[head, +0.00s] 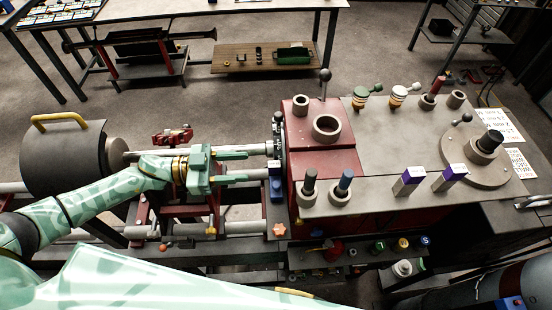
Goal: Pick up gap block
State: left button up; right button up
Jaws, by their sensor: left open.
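My left gripper (246,167) reaches in from the left above the lathe bed. Its two green fingers point right and are apart, with nothing visible held between them. A small blue block (277,189) with a pale label sits just right of the fingertips, against the left side of the red and grey headstock (385,150). Two grey blocks with purple tops, one (410,181) left of the other (450,178), stand on the headstock's near edge. I cannot tell for sure which of these is the gap block. My right gripper is not in view.
A spindle bar (250,149) lies close behind the fingers. A dark cylinder with a yellow handle (63,158) stands at the left. An orange star knob (279,229) is below the blue block. Posts and knobs crowd the headstock top.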

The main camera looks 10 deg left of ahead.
aim_at(274, 172)
pick_arm(q)
jog(key=p+x, duration=0.1)
jog(key=x, duration=0.5)
jog(key=shift+f+p, duration=0.2)
jog(key=shift+p, duration=0.1)
jog(key=shift+a, duration=0.1)
jog(key=shift+c, duration=1.2)
grip_shut()
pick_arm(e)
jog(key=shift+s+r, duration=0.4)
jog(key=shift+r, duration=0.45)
pick_arm(q)
jog(key=shift+r, duration=0.2)
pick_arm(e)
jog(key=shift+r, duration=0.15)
